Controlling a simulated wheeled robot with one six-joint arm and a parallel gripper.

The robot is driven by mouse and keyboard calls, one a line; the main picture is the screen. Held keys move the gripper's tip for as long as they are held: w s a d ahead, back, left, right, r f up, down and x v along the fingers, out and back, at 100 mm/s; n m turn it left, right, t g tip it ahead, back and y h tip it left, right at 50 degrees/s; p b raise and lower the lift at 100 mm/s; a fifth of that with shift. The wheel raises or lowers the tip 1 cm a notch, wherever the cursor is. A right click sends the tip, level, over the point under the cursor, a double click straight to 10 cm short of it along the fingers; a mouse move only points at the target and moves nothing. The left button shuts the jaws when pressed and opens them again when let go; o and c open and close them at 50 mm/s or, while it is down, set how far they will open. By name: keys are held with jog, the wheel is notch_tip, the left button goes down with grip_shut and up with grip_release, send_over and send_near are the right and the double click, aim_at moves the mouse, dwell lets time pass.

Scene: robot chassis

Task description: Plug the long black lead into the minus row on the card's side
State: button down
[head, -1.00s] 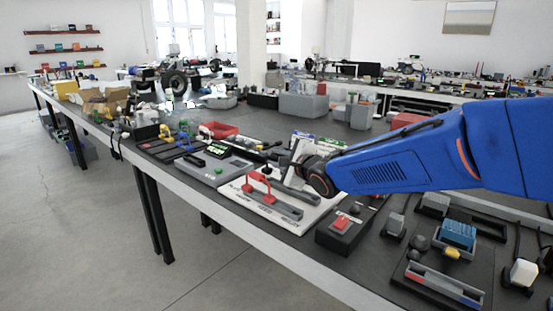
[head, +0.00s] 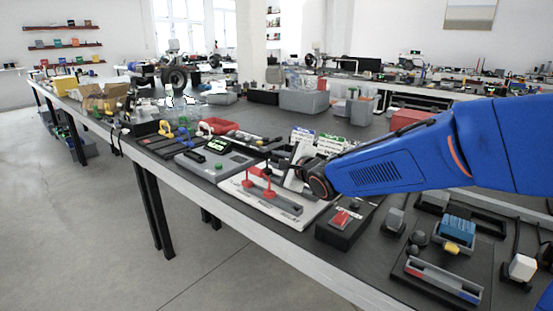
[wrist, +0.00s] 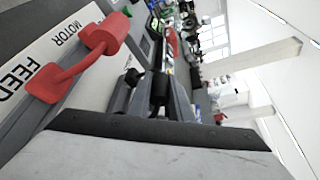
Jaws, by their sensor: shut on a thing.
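My gripper (head: 292,178) is at the right part of a white board (head: 288,213), past the red lead. It is shut on a dark piece that I take to be the black lead (wrist: 158,92), black and upright in the wrist view, beside another black piece (wrist: 130,84). The fingers hide most of it, and I cannot tell whether its end touches a row. A red lead (head: 268,186) stands with two plugs in a grey strip (head: 276,202) on the board; it also shows large in the wrist view (wrist: 70,75), by the words FEED and MOTOR. Labelled cards (head: 303,136) stand behind my gripper.
A grey meter (head: 215,163) with a green display lies left of the board. A black box with a red switch (head: 342,220) is at its right. A dark panel with a blue block (head: 456,233) lies farther right. The bench's front edge is close.

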jog(key=shift+f, duration=0.35)
jog(key=c, duration=1.5)
grip_release()
jog(key=shift+s+d, duration=0.1)
jog(key=v, duration=1.7)
jog(key=shift+s, duration=0.1)
jog(key=shift+s, duration=0.1)
